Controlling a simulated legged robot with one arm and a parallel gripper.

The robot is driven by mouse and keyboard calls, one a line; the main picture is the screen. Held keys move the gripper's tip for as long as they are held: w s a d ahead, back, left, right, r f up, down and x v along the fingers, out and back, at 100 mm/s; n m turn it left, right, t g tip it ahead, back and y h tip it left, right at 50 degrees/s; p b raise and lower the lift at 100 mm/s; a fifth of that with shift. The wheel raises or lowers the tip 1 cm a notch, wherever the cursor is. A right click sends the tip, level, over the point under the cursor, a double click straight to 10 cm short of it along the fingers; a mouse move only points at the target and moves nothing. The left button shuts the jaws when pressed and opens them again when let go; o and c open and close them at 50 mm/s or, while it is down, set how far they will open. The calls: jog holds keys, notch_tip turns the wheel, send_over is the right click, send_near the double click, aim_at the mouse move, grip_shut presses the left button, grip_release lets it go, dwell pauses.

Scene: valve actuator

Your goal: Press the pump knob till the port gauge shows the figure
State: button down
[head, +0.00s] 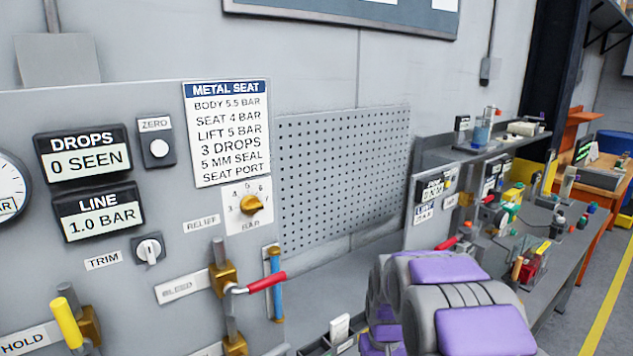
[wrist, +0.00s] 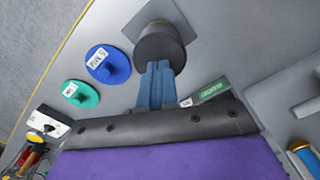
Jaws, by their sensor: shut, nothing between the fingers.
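In the wrist view my gripper (wrist: 158,72) is shut and empty, its blue fingers together. Their tips overlap a dark, knob-like cylinder (wrist: 160,45) on a square grey plate; I cannot tell whether they touch. No label names this cylinder as the pump knob. In the head view my arm hides the gripper. A round white gauge (head: 8,195) is cut by the left edge; its needle is not readable. The line display (head: 98,215) reads 1.0 BAR and the drops display (head: 85,160) reads 0 SEEN. The metal seat card (head: 227,135) lists SEAT 4 BAR and SEAT PORT.
The panel carries a yellow relief dial (head: 251,204), a trim knob (head: 149,250) and a red-handled bleed valve (head: 262,284). Blue (wrist: 107,64) and green (wrist: 80,93) labelled discs lie beside the cylinder. A cluttered bench (head: 535,235) runs back at right.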

jog(key=shift+f+b, duration=0.35)
jog(key=shift+f, duration=2.9)
jog(key=shift+r+p, duration=1.25)
jog(key=shift+r, duration=2)
